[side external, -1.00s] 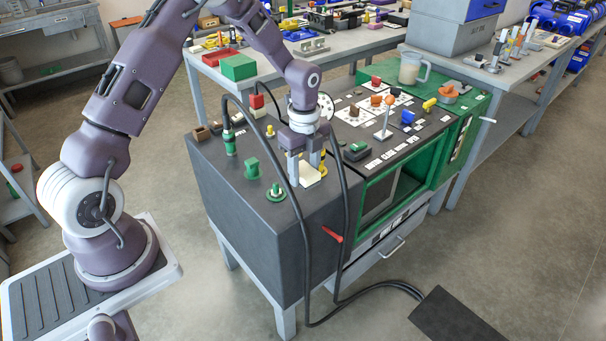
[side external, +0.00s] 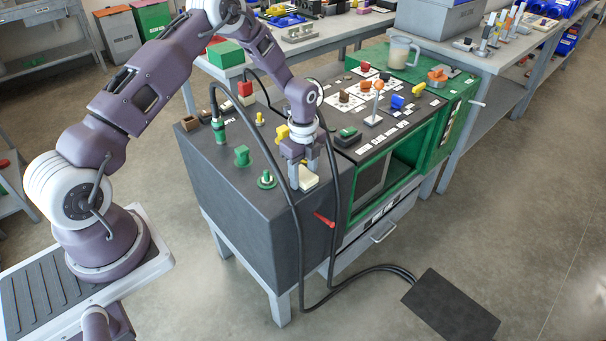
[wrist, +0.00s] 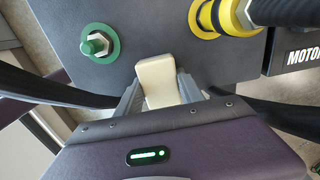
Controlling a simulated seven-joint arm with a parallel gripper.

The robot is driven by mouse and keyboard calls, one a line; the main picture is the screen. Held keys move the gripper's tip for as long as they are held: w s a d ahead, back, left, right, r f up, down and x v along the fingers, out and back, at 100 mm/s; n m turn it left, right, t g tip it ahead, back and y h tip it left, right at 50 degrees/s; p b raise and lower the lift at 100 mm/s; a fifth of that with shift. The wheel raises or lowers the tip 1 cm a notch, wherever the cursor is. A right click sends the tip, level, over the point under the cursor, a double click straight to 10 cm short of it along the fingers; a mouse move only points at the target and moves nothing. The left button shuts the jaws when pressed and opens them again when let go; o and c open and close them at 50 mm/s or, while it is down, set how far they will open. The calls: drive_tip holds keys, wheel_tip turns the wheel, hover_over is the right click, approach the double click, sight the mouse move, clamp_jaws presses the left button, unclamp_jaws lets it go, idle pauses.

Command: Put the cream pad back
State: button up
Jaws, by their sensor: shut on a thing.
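The cream pad (side external: 308,178) is a small pale block at the top front of the dark cart, low between my fingers. It also shows in the wrist view (wrist: 158,80), sticking out between the two grey fingers. My gripper (side external: 304,182) points down and is shut on the pad. In the wrist view my gripper (wrist: 160,88) has a finger on each side of it. Whether the pad's underside touches the cart top (side external: 215,165) cannot be told.
A green ring fitting (side external: 266,180) and a green knob (side external: 242,156) stand left of my gripper. A yellow ring fitting (wrist: 212,20) lies close by. Black hoses (side external: 331,200) loop beside my gripper. A red lever (side external: 324,220) sticks out of the cart's front.

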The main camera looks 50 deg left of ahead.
drive_tip(key=shift+f, duration=0.1)
drive_tip(key=o, duration=1.3)
